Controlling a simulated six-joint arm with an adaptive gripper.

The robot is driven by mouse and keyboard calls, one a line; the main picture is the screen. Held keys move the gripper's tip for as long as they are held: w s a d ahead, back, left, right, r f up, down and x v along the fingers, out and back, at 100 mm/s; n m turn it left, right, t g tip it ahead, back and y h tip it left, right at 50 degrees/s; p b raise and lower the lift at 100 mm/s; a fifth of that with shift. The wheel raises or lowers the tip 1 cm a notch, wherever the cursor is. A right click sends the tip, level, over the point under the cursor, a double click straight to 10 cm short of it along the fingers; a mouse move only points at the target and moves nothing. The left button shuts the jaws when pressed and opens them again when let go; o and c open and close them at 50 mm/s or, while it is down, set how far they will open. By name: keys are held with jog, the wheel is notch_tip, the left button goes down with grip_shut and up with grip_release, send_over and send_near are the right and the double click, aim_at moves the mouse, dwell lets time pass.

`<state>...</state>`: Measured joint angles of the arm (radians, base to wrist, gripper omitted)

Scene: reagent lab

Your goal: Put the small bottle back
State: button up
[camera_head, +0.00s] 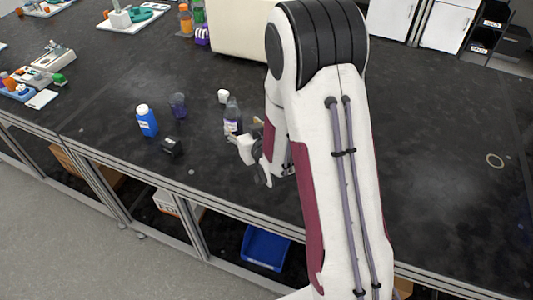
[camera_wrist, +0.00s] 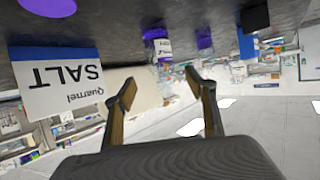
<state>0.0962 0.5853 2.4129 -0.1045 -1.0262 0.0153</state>
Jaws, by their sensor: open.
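A small clear bottle with a purple-and-white label (camera_head: 232,117) stands on the dark bench, just left of my arm in the head view. A clear bottle with a white label and purple parts (camera_wrist: 159,46) shows upside down in the wrist view, beyond the fingertips; it looks like the same one. My gripper (camera_wrist: 160,82) is open, with its two fingers spread and nothing between them. In the head view my gripper is low over the bench near the bottle, partly hidden by my arm. A blue bottle with a white cap (camera_head: 147,122) stands further left.
A purple cup (camera_head: 178,106), a small black block (camera_head: 171,147) and a white cap-like piece (camera_head: 223,96) sit nearby. A beige box (camera_head: 240,35) is behind. A white-and-blue SALT package (camera_wrist: 62,82) is close at left in the wrist view. The bench right of my arm is mostly clear.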

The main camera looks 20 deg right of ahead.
jog(key=s+a+r+g, duration=0.1)
jog(key=s+r+g, duration=0.3)
jog(key=s+r, duration=0.8)
jog(key=s+a+r+g, duration=0.1)
jog(key=s+r+g, duration=0.1)
jog(key=s, duration=0.9)
jog(key=s+a+r+g, duration=0.1)
jog(key=s+r, duration=0.3)
jog(key=s, duration=0.8)
jog(key=shift+s+g, duration=0.3)
jog(key=shift+g, duration=0.1)
